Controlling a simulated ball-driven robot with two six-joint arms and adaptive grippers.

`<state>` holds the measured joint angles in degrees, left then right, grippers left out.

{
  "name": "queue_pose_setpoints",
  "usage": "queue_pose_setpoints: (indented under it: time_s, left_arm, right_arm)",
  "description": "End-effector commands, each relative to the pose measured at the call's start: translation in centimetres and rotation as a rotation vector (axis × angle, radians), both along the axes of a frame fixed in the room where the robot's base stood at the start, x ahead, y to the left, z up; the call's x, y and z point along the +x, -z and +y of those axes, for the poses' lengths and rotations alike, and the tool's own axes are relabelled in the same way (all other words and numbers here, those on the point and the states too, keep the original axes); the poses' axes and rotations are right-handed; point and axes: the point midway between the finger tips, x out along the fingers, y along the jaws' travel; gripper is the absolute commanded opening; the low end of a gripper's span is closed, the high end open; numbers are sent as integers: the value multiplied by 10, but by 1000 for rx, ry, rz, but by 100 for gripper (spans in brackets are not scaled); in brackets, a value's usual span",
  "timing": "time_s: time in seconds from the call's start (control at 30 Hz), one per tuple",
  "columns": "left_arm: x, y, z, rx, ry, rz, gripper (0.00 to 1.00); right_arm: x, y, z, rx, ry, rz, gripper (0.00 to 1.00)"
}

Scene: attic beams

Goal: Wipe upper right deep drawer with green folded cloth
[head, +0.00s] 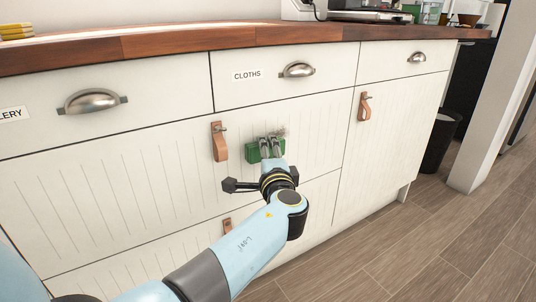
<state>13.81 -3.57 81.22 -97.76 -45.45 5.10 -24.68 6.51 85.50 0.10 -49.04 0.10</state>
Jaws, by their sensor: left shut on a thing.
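My left gripper (270,147) is shut on the green folded cloth (254,153). The cloth is at the white grooved front of the upper deep drawer (315,140), right of its brown leather pull (219,142). It appears to lie against the front, but the exact contact is hard to tell. A faint grey smudge (282,131) shows just above and right of the fingers. The gripper and my arm hide part of the cloth and the front below. My right gripper is not in view.
Shallow drawers with metal cup handles (297,69) run above, one labelled CLOTHS. A lower leather pull (227,226) is partly behind my arm. A cabinet front with a leather pull (364,107) is to the right. A dark bin (440,145) stands beyond; the wooden floor (420,235) is clear.

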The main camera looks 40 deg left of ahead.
Motion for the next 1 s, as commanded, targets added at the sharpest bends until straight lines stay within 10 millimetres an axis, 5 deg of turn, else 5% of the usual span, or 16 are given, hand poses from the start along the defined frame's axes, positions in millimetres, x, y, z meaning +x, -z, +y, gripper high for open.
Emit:
queue_pose_setpoints:
  time_s: [1.0]
  left_arm:
    - [20, 3, 5, -1, 0, -1, 16]
  right_arm:
    - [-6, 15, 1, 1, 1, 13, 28]
